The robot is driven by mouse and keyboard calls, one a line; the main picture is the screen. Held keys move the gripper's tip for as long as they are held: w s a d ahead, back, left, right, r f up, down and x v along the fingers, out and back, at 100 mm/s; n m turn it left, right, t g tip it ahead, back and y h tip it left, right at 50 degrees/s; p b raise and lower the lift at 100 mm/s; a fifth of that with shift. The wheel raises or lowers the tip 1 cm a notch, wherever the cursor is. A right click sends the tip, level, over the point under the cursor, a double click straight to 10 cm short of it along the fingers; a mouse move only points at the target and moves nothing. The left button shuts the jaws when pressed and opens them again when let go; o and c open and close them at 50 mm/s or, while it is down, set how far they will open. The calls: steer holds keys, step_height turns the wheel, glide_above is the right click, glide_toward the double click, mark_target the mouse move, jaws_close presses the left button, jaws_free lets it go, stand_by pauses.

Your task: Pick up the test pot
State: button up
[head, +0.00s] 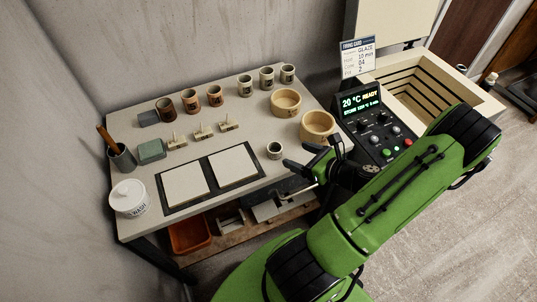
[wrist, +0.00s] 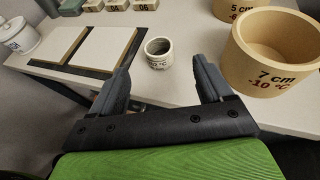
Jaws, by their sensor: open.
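The likely test pot is a small light-grey pot with a dark band or writing (head: 274,150), upright near the table's front right edge. It also shows in the wrist view (wrist: 158,57), ahead of my gripper (wrist: 163,72) and roughly between the two fingertips as seen there. My gripper (head: 288,178) is open and empty. It is at the table's front edge, apart from the pot. The writing on the pot is too small to read.
Two tan ring-shaped containers (head: 317,125) (head: 286,102) stand right of and behind the pot. A control panel (head: 372,128) is at the right. Two pale tiles (head: 234,167) (head: 186,185) lie left. Several cups (head: 190,101) line the back. Bare tabletop surrounds the pot.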

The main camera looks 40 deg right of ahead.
mark_target(270, 146)
steer(key=x, duration=0.3)
steer(key=b+x, duration=0.1)
steer(key=x, duration=0.3)
steer(key=b+x, duration=0.1)
steer(key=x, duration=0.3)
steer(key=shift+s+a+f, duration=0.15)
steer(key=shift+s+f, duration=0.05)
steer(key=shift+f, duration=0.1)
steer(key=shift+s+r, duration=0.1)
steer(key=shift+c, duration=0.2)
steer(key=c, duration=1)
steer(key=shift+r, duration=0.1)
